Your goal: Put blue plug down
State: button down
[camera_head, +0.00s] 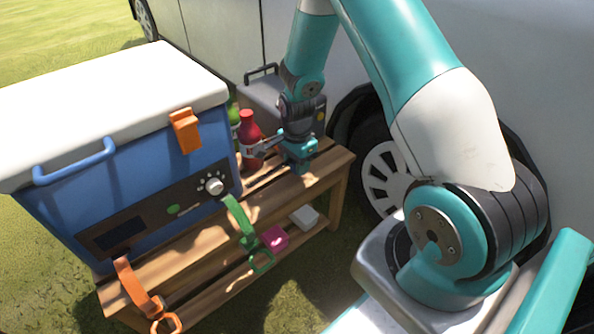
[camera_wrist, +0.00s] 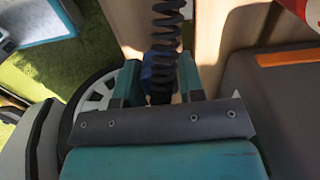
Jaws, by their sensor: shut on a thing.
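In the wrist view, my gripper (camera_wrist: 159,76) is shut on the blue plug (camera_wrist: 147,68). Only a small dark-blue part of the plug shows between the fingers. A black coiled cord (camera_wrist: 166,28) runs up from between the fingers, covering much of the plug. In the head view, my gripper (camera_head: 300,163) is low over the right part of the wooden bench (camera_head: 325,168), to the right of the red bottle. The plug cannot be made out there. I cannot tell whether it touches the bench.
A blue cooler (camera_head: 150,190) with a white lid stands on the bench's left. A red bottle (camera_head: 249,135) and a green bottle (camera_head: 233,118) stand beside it. A grey box (camera_head: 262,93) is behind my gripper. A white vehicle (camera_head: 225,30) stands behind.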

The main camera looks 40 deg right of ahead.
jog(key=shift+f, duration=0.7)
jog(key=shift+f, duration=0.15)
jog(key=shift+f, duration=0.4)
jog(key=shift+f, duration=0.1)
jog(key=c, duration=0.7)
grip_release()
jog(key=shift+c, duration=0.2)
